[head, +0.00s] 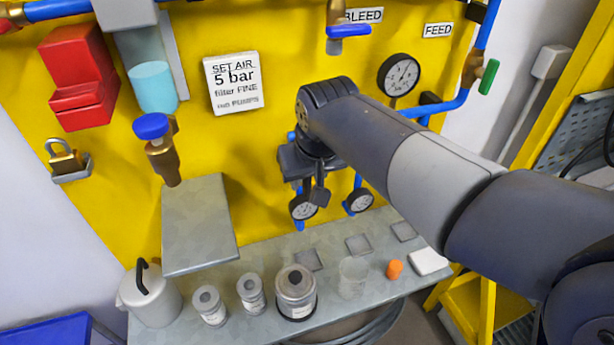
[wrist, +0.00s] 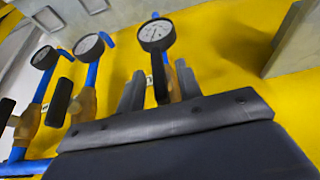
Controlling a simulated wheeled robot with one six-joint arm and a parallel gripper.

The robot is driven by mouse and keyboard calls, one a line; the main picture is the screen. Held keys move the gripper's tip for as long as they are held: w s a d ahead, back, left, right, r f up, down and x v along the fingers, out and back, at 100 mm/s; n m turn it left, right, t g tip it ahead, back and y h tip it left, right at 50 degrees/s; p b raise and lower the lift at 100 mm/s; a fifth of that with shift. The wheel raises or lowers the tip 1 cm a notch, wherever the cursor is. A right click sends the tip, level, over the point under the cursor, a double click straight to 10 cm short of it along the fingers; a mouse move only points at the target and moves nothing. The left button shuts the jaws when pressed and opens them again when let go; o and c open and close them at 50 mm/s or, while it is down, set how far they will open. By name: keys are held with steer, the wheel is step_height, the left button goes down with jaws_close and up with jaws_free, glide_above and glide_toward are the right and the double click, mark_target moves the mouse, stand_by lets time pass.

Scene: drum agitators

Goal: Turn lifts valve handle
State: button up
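My gripper (wrist: 160,90) is open. Its two dark fingers stand on either side of the middle black handle, with gaps to both. I cannot tell how deep the handle sits between them. In the head view my gripper (head: 318,193) is in front of the yellow panel, beside two small gauges, and hides the valve there.
Gauges stand above the valves in the wrist view (wrist: 156,34). In the head view, a grey shelf (head: 200,225) juts out left of my gripper. A bench (head: 255,255) below carries several cans, a clear cup (head: 353,277) and an orange piece (head: 395,269). Blue pipes run nearby.

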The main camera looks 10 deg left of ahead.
steer(key=shift+w+a+f, duration=0.1)
steer(key=shift+w+f, duration=0.05)
steer(key=shift+f, duration=0.35)
jaws_close()
